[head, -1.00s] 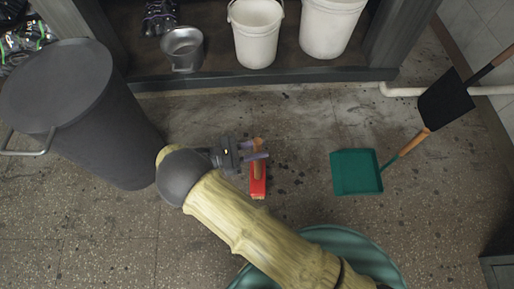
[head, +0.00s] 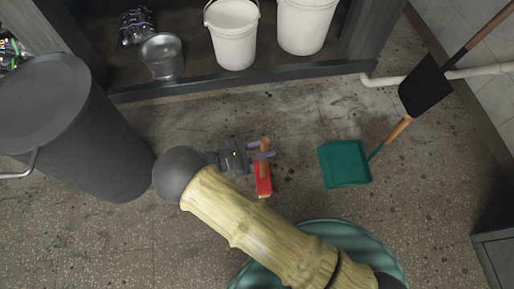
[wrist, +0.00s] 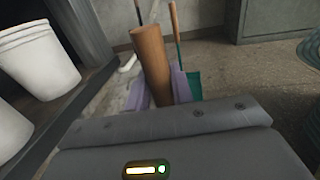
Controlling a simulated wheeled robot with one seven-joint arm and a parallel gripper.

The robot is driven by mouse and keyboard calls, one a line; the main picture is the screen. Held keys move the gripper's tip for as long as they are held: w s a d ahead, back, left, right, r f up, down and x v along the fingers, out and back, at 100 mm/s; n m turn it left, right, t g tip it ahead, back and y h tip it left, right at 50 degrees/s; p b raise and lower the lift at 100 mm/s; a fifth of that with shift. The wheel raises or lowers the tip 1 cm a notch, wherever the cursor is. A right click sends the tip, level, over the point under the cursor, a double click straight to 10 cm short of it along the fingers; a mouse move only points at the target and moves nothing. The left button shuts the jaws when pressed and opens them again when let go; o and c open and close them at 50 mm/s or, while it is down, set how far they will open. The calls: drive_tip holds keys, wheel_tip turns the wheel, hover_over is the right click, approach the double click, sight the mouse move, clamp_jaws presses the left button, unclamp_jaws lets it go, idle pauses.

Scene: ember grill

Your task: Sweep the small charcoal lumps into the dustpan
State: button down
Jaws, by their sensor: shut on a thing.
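My gripper (head: 261,151) is shut on the wooden handle of a hand brush with a red head (head: 263,182). The handle (wrist: 152,65) stands between my purple fingers in the wrist view, slightly tilted. The brush head points down toward the floor; whether it touches is unclear. The teal dustpan (head: 345,163) lies on the floor to the right of the brush, with a gap between them. Its long wooden handle rises to the upper right. Small dark spots (head: 290,170) lie on the floor around the brush; I cannot tell charcoal lumps from stains.
A large grey bin (head: 85,135) stands at left. White buckets (head: 232,35) and a metal pail (head: 162,57) are on the shelf behind. A black shovel (head: 425,87) leans beyond the dustpan. A round teal object (head: 345,240) is in front, partly under my arm.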

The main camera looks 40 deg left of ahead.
drive_tip(key=shift+s+d+r+p+x, duration=0.5)
drive_tip(key=shift+d+p+x, duration=0.75)
drive_tip(key=shift+x, duration=6.95)
drive_tip(key=shift+s+d+r+p+x, duration=0.25)
drive_tip(key=shift+s+d+p+x, duration=0.95)
drive_tip(key=shift+x, duration=7)
wheel_tip(320, 180, up, 6)
drive_tip(key=a+p, duration=0.1)
drive_tip(key=p, duration=0.6)
drive_tip(key=shift+w, duration=0.35)
drive_tip(key=shift+r, duration=0.1)
drive_tip(key=shift+d+p, duration=0.1)
drive_tip(key=shift+p, duration=0.2)
